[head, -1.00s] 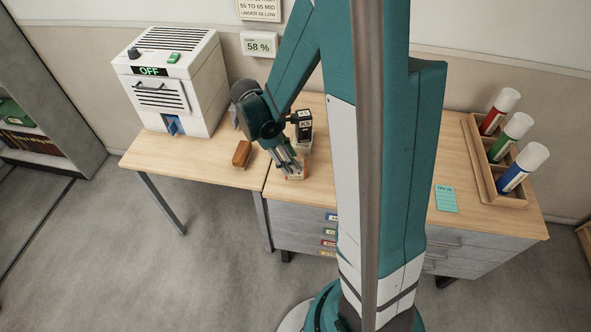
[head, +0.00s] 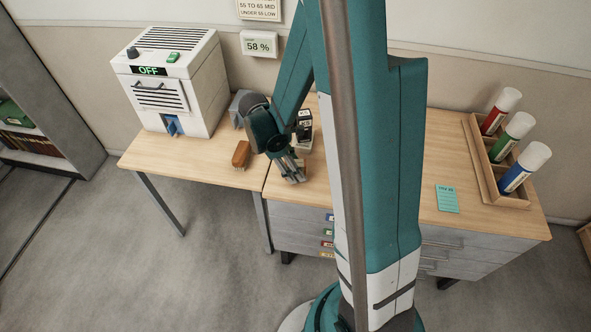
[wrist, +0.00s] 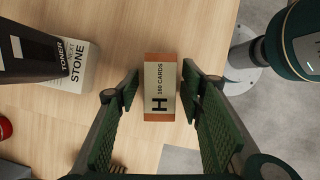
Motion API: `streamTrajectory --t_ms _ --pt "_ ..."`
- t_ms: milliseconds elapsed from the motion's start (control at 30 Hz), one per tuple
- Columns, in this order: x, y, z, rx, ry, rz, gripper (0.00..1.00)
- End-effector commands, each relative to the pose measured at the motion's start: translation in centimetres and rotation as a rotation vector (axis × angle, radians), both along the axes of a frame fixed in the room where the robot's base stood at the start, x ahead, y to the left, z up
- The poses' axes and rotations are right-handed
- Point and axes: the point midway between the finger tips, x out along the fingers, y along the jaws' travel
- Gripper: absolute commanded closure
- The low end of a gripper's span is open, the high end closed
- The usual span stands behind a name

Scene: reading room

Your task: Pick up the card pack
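The card pack (wrist: 160,87) is an orange-brown box with a pale label reading "H" and "150 CARDS". In the wrist view it lies on the wooden top between my two fingertips. My gripper (wrist: 160,82) is open, with one green padded finger on each side of the pack and a gap visible on both sides. In the head view my gripper (head: 293,176) is low over the front of the desk, and the pack is hidden there by the fingers.
A black toner box (wrist: 40,45) and a pale block marked "STONE" (wrist: 77,72) stand close left of my gripper in the wrist view. A brown brush (head: 241,154) and a white machine reading OFF (head: 175,85) are left in the head view. A bottle rack (head: 480,165) is right.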

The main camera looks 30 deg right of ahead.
Motion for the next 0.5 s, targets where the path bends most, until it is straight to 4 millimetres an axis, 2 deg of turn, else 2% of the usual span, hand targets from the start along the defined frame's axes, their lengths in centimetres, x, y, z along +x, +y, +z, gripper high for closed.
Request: streamTrajectory --t_ms 100,333,500 --pt "0.0 0.0 0.0 0.0 0.0 0.0 0.62" --pt "0.01 0.0 0.01 0.0 0.0 0.0 0.92" --pt "0.01 0.0 0.01 0.0 0.0 0.0 0.92"
